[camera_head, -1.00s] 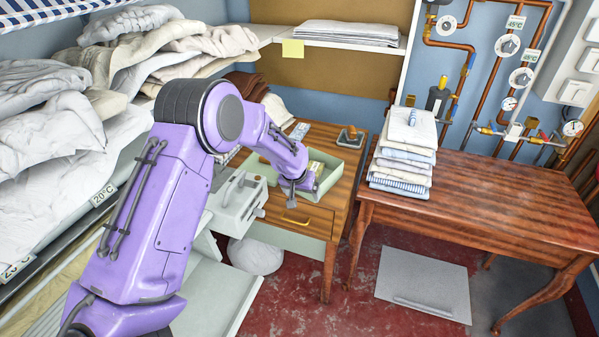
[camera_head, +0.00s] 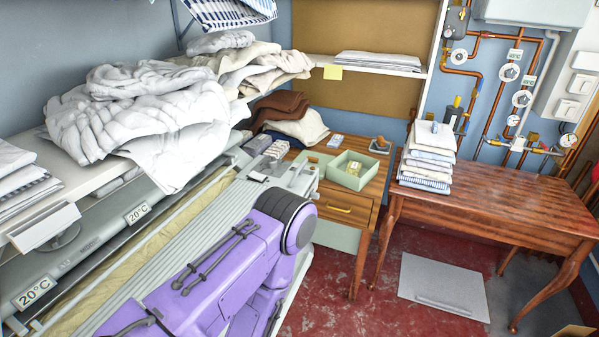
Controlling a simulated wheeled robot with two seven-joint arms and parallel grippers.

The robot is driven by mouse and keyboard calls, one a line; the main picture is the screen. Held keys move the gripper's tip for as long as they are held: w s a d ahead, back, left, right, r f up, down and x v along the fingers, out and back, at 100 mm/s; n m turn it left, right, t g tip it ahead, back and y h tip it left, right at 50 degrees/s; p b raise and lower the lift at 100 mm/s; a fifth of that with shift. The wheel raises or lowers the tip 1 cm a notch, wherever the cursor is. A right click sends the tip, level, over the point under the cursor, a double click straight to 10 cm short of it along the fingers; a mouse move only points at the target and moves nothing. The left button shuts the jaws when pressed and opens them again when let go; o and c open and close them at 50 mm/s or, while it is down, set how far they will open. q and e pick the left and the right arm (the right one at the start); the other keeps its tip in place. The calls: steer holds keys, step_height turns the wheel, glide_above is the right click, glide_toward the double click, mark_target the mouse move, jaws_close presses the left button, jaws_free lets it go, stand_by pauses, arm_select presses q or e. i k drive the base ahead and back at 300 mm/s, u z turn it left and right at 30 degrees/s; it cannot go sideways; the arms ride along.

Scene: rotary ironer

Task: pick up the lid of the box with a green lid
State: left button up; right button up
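A pale green open box (camera_head: 368,183) stands on the small wooden table (camera_head: 343,197), with small yellowish items visible inside. A flat pale green piece (camera_head: 316,161), which looks like a lid, lies just left of the box; whether it touches the box is hard to tell. My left arm comes in at the bottom of the view, low over the ironer, with its purple upper links and dark joint showing. Its forearm and gripper are not visible. My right gripper is not in view either.
The ironer (camera_head: 199,262) fills the lower left, beside piles of white linen (camera_head: 140,115). A small stamp-like object (camera_head: 380,145) and small packets share the table. A larger wooden table (camera_head: 500,205) with folded cloths (camera_head: 428,155) stands to the right.

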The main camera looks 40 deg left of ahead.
mark_target(320, 160)
steer(key=z, duration=0.15)
steer(key=i, duration=0.55)
steer(key=u, duration=0.7)
steer(key=i, duration=0.85)
steer(key=u, duration=0.85)
steer(key=k, duration=0.55)
steer(key=z, duration=0.6)
steer(key=i, duration=1.1)
steer(key=u, duration=0.3)
